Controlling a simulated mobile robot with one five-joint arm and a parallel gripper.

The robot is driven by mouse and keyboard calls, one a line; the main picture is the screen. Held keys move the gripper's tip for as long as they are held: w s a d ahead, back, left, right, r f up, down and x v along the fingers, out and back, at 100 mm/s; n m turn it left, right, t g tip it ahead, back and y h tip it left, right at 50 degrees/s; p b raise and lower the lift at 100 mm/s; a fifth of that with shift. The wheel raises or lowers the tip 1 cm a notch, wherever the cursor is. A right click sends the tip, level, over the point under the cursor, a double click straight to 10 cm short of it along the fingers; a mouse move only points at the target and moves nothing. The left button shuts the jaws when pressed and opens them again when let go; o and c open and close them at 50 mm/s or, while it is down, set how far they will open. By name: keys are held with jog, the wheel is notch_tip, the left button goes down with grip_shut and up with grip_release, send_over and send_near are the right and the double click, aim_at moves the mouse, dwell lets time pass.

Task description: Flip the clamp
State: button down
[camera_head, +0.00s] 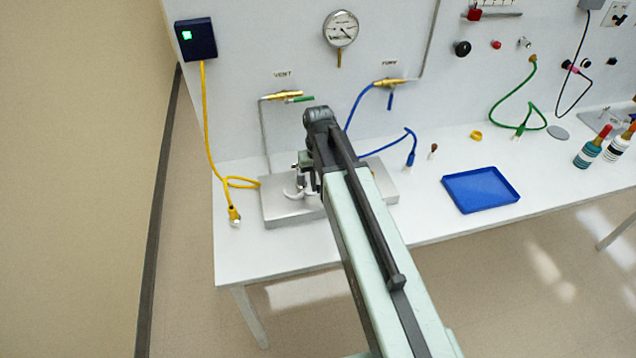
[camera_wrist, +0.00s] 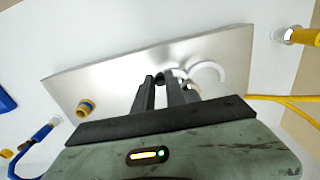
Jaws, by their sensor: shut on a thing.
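The clamp is a white, curved ring-like piece (camera_wrist: 207,72) on the metal plate (camera_wrist: 110,80), at the right of my fingertips in the wrist view. In the head view its white part (camera_head: 299,192) shows at the left of my arm, low over the plate (camera_head: 287,210). My gripper (camera_wrist: 167,82) points down at the plate. Its dark fingers are close together and shut on the clamp, beside the white ring. The fingers hide the gripped part, and my arm hides much of the clamp in the head view.
A blue-and-yellow fitting (camera_wrist: 86,107) stands on the plate. A yellow hose end (camera_head: 234,217) lies left of the plate, a blue hose end (camera_head: 411,158) to its right. A blue tray (camera_head: 481,189) sits further right. The table front is clear.

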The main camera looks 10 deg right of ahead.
aim_at(318, 186)
jog(key=c, duration=1.4)
grip_release()
jog(key=shift+o, duration=0.2)
jog(key=shift+r, duration=0.1)
notch_tip(318, 186, up, 8)
jog(key=p, duration=0.8)
jog(key=shift+f, duration=0.2)
